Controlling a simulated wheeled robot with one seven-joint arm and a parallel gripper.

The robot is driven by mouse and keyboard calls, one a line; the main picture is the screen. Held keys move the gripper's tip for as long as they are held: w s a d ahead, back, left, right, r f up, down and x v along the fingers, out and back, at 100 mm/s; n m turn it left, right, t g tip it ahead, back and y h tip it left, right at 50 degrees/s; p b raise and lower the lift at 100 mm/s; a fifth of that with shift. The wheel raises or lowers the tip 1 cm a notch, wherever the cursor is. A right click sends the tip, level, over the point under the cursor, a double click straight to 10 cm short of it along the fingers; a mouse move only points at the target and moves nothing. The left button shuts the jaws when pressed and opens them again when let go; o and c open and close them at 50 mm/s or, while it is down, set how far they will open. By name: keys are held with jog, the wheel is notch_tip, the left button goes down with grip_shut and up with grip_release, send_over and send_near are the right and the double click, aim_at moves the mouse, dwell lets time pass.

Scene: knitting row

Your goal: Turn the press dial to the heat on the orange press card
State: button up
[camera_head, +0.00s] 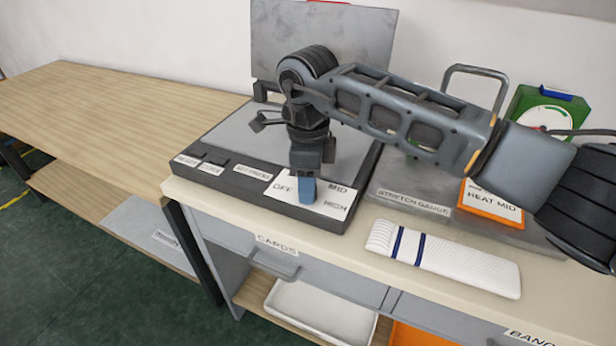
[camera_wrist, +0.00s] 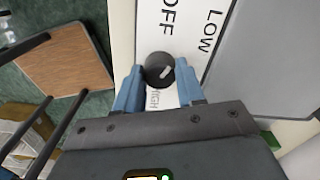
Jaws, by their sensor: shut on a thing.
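The press (camera_head: 235,130) stands on the table with its grey lid (camera_head: 310,45) raised. My gripper (camera_head: 306,190) points down at the dial panel (camera_head: 328,207) on the press's front right corner. In the wrist view the blue fingers (camera_wrist: 160,92) are shut on the black dial (camera_wrist: 158,66), one on each side. Its short white mark slants toward the upper right. The orange press card (camera_head: 492,203) stands at the right and reads HEAT MID.
A white knitted strip (camera_head: 465,262) with blue stripes lies at the table's front. The grey stretch gauge (camera_head: 410,203) is right of the press, with a green-framed round dial (camera_head: 543,115) behind. The wooden table (camera_head: 100,105) at the left is clear.

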jog(key=m+p, duration=0.2)
jog(key=m, duration=0.2)
jog(key=shift+r+m, duration=0.1)
jog(key=shift+m, duration=0.2)
jog(key=m+p, duration=0.2)
jog(key=m, duration=0.2)
jog(key=shift+m, duration=0.3)
jog(key=m+p, duration=0.3)
jog(key=m, duration=0.2)
jog(key=shift+m+p, duration=1.45)
jog(key=shift+m, duration=0.55)
jog(key=o, duration=1)
jog(key=shift+o, duration=0.2)
jog(key=shift+r+b, duration=0.65)
jog(key=shift+r, duration=3.15)
